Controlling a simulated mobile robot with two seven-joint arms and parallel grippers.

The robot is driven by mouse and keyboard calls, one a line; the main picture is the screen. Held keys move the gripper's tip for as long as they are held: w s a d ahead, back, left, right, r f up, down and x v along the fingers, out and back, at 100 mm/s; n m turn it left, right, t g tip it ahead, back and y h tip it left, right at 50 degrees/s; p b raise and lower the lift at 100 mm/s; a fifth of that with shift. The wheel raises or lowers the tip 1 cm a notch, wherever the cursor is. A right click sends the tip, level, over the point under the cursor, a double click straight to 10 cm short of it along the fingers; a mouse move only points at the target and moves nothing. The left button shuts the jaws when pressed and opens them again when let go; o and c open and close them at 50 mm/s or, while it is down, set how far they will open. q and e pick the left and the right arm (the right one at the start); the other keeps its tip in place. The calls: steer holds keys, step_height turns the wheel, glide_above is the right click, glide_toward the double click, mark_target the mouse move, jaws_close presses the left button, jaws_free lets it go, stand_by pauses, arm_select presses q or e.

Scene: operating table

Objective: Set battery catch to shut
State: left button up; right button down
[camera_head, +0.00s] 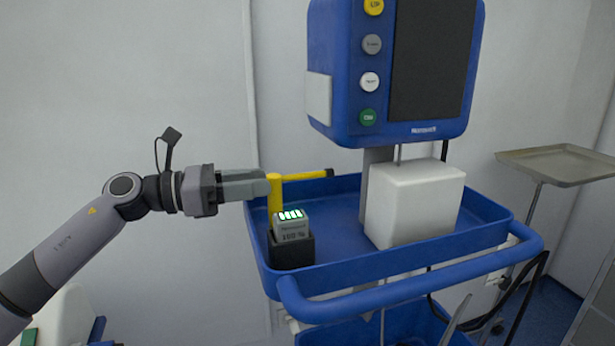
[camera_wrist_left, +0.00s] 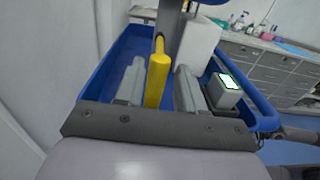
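The battery (camera_head: 290,228) is a grey block with lit green bars and "100 %". It sits upright in a black holder (camera_head: 292,250) on the blue cart tray. The yellow catch (camera_head: 275,197) stands behind it, with an upright part and a bar (camera_head: 308,175) running right to a dark end. My left gripper (camera_head: 262,184) reaches in from the left at the upright part's top. In the left wrist view the yellow catch (camera_wrist_left: 157,78) lies between the two open fingers (camera_wrist_left: 158,90), with small gaps beside it. Contact cannot be told. My right gripper is not in view.
The blue tray (camera_head: 340,275) has a raised rim and a front handle (camera_head: 410,285). A white box (camera_head: 414,200) stands right of the battery, under a blue monitor (camera_head: 345,75) on a post. A metal tray (camera_head: 556,164) is at the far right.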

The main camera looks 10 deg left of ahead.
mark_target(281, 179)
arm_select(q)
steer(key=shift+p+x, duration=0.75)
steer(key=shift+x, duration=2.85)
jaws_close()
